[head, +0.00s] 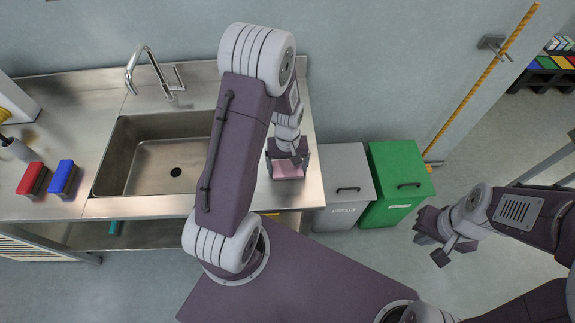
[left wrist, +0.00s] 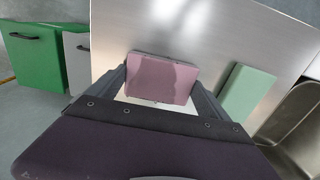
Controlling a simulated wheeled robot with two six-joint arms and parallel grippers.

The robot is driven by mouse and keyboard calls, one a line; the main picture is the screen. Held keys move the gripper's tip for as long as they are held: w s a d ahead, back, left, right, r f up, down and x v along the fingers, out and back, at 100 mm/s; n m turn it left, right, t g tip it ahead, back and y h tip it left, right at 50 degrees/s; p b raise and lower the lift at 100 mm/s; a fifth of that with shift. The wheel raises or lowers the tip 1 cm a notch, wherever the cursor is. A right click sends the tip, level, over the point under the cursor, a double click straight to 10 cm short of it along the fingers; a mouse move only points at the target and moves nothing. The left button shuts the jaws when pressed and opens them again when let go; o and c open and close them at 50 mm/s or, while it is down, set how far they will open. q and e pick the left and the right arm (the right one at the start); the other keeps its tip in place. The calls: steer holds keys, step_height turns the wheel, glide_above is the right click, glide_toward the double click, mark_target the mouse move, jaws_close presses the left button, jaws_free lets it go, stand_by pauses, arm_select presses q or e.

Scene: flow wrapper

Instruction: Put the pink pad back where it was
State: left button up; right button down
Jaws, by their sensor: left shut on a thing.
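The pink pad (head: 288,169) is at the right end of the steel counter. It also shows in the left wrist view (left wrist: 162,78), between the two fingers of my left gripper (left wrist: 160,85). My left gripper is shut on it, over the counter; I cannot tell whether the pad touches the surface. A pale green pad (left wrist: 246,91) lies on the counter beside it, between it and the sink; my left arm hides it in the head view. My right gripper (head: 431,248) hangs empty over the floor at the right, its fingers apart.
A steel sink (head: 150,165) with a tap (head: 150,70) is left of my left arm. A grey bin (head: 343,185) and a green bin (head: 397,180) stand right of the counter.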

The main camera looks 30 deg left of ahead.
mark_target(288, 169)
arm_select(q)
steer(key=shift+s+f, duration=0.1)
steer(key=o, duration=1.1)
steer(key=shift+c, duration=0.2)
step_height(288, 169, up, 12)
steer(key=s+d+m+t, duration=0.1)
steer(key=s+d+m, duration=0.3)
steer(key=s+m, duration=0.2)
steer(key=shift+s+d+f, duration=0.4)
steer(key=shift+s, duration=0.7)
